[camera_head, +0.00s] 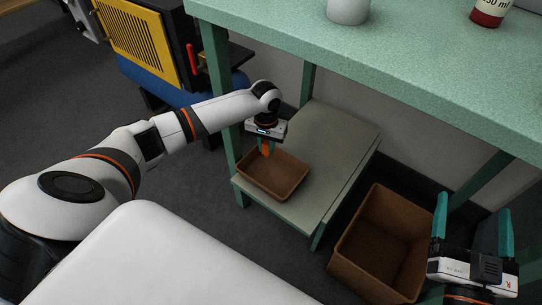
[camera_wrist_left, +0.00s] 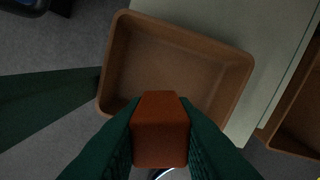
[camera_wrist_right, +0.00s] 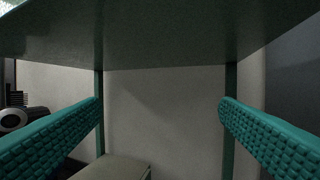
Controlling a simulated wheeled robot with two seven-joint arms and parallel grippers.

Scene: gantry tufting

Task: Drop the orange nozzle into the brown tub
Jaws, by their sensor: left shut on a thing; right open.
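The orange nozzle (camera_head: 266,147) is held upright in my left gripper (camera_head: 268,142), over the small brown tub (camera_head: 262,186). In the left wrist view the nozzle (camera_wrist_left: 160,130) sits between the two green fingers, and the brown tub (camera_wrist_left: 119,62) lies below and beyond it. The tub looks empty where it shows; its near part is hidden behind the nozzle and fingers. The tub stands on a low pale-green shelf (camera_head: 335,150). My right gripper (camera_head: 473,212) is open and empty at the lower right; its spread fingers also show in the right wrist view (camera_wrist_right: 160,107).
A larger brown bin (camera_head: 350,255) stands on the floor right of the shelf. A green tabletop (camera_head: 390,50) lies above, with a grey-white container (camera_head: 348,10) and a red-based bottle (camera_head: 489,12). Green table legs (camera_head: 218,85) flank the shelf. A yellow-panelled machine (camera_head: 135,40) stands behind left.

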